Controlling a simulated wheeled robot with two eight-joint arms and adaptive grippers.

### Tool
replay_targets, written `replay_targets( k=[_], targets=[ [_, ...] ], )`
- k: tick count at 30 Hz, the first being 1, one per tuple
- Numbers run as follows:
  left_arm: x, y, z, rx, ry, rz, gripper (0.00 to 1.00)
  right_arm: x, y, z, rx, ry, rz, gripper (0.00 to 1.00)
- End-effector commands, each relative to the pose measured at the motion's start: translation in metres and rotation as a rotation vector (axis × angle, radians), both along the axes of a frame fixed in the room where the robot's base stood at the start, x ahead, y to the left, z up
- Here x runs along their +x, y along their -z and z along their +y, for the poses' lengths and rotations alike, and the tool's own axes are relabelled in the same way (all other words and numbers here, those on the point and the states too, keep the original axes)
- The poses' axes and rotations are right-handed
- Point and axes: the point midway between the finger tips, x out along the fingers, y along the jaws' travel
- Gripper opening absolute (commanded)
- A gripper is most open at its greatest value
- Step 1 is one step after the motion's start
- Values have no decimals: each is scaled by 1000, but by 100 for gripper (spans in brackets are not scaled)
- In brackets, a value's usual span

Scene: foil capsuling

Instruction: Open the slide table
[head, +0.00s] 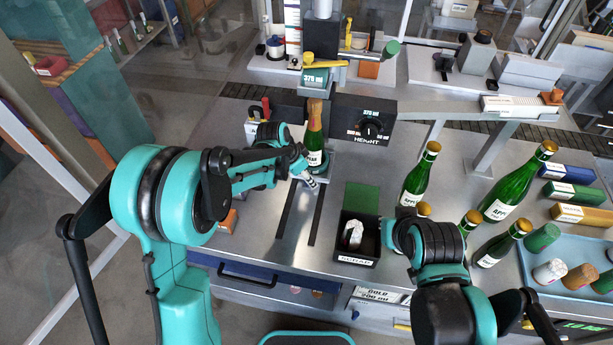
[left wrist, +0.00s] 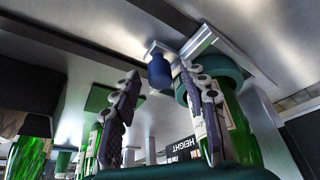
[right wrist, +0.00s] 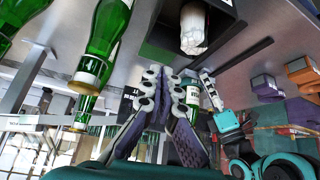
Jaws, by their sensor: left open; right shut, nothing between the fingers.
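The slide table's seat is a round green holder (head: 318,161) at the back end of two dark slots (head: 301,205) in the metal bench. A green gold-topped bottle (head: 313,137) stands upright in it. The holder (left wrist: 222,72) and a blue knob (left wrist: 159,70) in front of it show in the left wrist view. My left gripper (head: 307,174) is low beside the bottle; its open fingers (left wrist: 162,98) lie on either side of the knob in that view, and I cannot tell whether they touch it. My right gripper (right wrist: 165,80) is shut and empty, hidden behind its arm in the head view.
A black scrap box (head: 357,255) with a crumpled pale piece stands right of the slots. Several bottles (head: 510,193) and a blue tray (head: 567,254) of capsules are at the right. A black HEIGHT dial box (head: 362,124) is behind the holder. The slotted bench strip is clear.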

Motion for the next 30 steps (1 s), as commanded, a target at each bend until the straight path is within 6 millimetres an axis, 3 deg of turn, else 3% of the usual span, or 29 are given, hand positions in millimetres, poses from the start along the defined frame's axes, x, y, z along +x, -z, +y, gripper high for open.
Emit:
replay_targets(
  k=[4,5,9,10,20,30],
  targets=[
    [0,0,0,0,0,0,44,0,0,0,0,0,0,0],
    [0,0,0,0,0,0,39,0,0,0,0,0,0,0],
    [0,0,0,0,0,0,2,0,0,0,0,0,0,0],
    [0,-1,0,0,0,0,0,0,0,0,0,0,0,0],
    [-5,0,1,0,0,0,0,0,0,0,0,0,0,0],
    [-48,0,9,0,-1,2,0,0,6,0,0,0,0,0]
  ],
)
